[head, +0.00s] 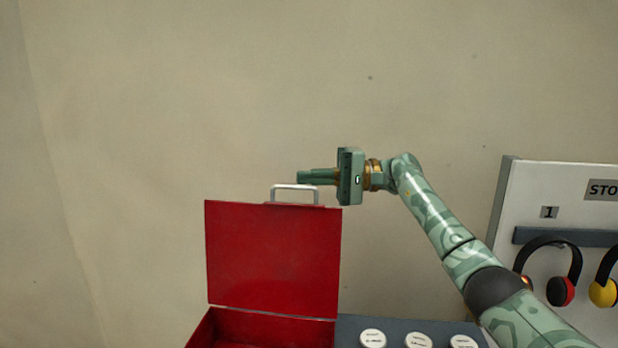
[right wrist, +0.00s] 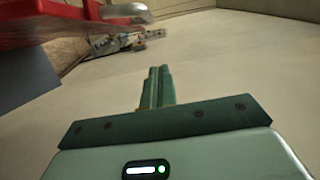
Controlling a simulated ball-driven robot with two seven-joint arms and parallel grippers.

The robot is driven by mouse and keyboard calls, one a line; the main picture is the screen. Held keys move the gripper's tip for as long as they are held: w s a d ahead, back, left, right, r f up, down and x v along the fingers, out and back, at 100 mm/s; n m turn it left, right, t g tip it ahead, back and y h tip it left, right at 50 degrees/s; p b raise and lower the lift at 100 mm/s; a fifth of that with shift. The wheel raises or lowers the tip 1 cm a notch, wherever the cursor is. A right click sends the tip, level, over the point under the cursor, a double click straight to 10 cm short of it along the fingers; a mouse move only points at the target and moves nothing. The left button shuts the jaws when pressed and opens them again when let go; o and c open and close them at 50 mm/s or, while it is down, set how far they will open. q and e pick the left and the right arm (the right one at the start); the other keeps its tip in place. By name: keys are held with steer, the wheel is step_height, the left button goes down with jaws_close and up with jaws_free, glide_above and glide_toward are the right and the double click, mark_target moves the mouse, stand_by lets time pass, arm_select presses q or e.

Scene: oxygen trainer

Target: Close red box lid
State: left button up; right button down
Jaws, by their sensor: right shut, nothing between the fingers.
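The red box (head: 260,328) stands at the bottom of the head view, with its red lid (head: 272,257) raised upright. A pale metal handle (head: 295,188) sits on the lid's top edge. My right gripper (head: 302,177) is shut and empty, level with the top of the handle and just above the lid's upper right part. I cannot tell from the head view whether it touches the handle. In the right wrist view its shut fingers (right wrist: 157,86) point ahead, with the red lid (right wrist: 55,22) and the handle (right wrist: 125,12) at the upper left. My left gripper is not in view.
A dark panel (head: 390,325) with several round white-topped items (head: 418,341) lies right of the box. A white board (head: 560,215) with a rack of red (head: 562,291) and yellow (head: 603,293) ear defenders stands at the far right.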

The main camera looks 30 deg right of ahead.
steer(key=s+a, duration=0.2)
steer(key=s, duration=0.1)
steer(key=shift+s+a+p, duration=0.1)
steer(key=shift+s+p, duration=0.2)
